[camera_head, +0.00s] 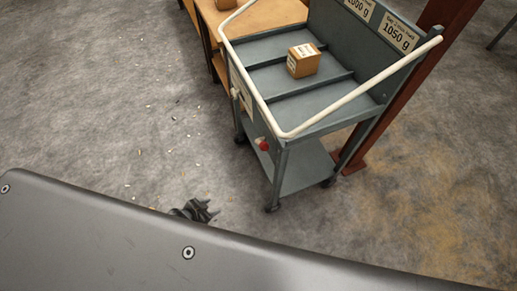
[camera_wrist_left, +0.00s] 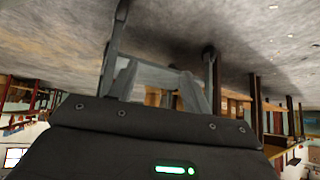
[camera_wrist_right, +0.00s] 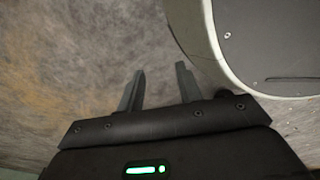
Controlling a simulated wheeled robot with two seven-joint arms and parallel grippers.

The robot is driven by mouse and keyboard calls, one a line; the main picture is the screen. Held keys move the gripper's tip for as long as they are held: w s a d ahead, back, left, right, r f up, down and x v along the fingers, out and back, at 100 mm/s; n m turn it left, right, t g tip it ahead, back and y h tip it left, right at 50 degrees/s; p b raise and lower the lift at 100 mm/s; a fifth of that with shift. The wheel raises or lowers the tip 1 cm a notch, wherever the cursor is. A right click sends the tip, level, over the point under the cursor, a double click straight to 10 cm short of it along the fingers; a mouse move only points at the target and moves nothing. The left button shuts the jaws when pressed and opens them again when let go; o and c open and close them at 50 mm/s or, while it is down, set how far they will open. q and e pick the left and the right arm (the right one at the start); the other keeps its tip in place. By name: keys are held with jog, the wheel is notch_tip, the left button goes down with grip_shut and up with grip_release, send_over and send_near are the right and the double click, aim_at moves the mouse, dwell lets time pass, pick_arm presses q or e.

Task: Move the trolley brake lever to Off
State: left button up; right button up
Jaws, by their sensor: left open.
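The grey trolley (camera_head: 318,132) with a white rail stands right of centre in the head view. A red knob (camera_head: 263,144), probably the brake lever's, is on its near side below the rail corner. Its Off marking cannot be read. My left gripper (camera_head: 212,208) is low over the floor, left of the trolley and apart from it, open and empty. In the left wrist view, trolley legs (camera_wrist_left: 209,70) show beyond the open fingers (camera_wrist_left: 157,80). My right gripper (camera_wrist_right: 160,82) is open and empty over bare floor; it is out of the head view.
A cardboard box (camera_head: 303,61) sits on the trolley's divided top. A wooden bench (camera_head: 250,18) is behind, and a red-brown post (camera_head: 372,133) stands at the trolley's right. Small scraps litter the floor (camera_head: 150,110) on the left, which is otherwise clear.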

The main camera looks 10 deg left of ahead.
pick_arm(q)
jog(key=w+d+r+m+t+h+b, duration=0.1)
jog(key=w+r+m+t+h+b, duration=0.15)
jog(key=w+r, duration=0.5)
jog(key=w+d+r+m+g+h+b, duration=0.25)
jog(key=r+m+h, duration=0.35)
jog(key=r, duration=0.6)
jog(key=w+d+r+m+g+h+b, duration=0.1)
jog(key=w+d+r+m+h, duration=0.3)
jog(key=r+m, duration=0.55)
jog(key=w+d+r+n, duration=0.1)
jog(key=w+d+n, duration=0.1)
jog(key=d, duration=0.7)
jog(key=shift+w+d+r+p, duration=0.2)
jog(key=shift+w+r+p, duration=0.1)
jog(key=shift+w+p, duration=0.1)
pick_arm(e)
jog(key=w+a+r, duration=0.1)
jog(key=w+r, duration=0.2)
jog(key=w, duration=0.5)
jog(key=shift+a+t, duration=0.15)
jog(key=shift+t, duration=0.15)
pick_arm(q)
jog(key=shift+h, duration=0.25)
pick_arm(e)
jog(key=shift+w, duration=0.1)
pick_arm(q)
grip_shut()
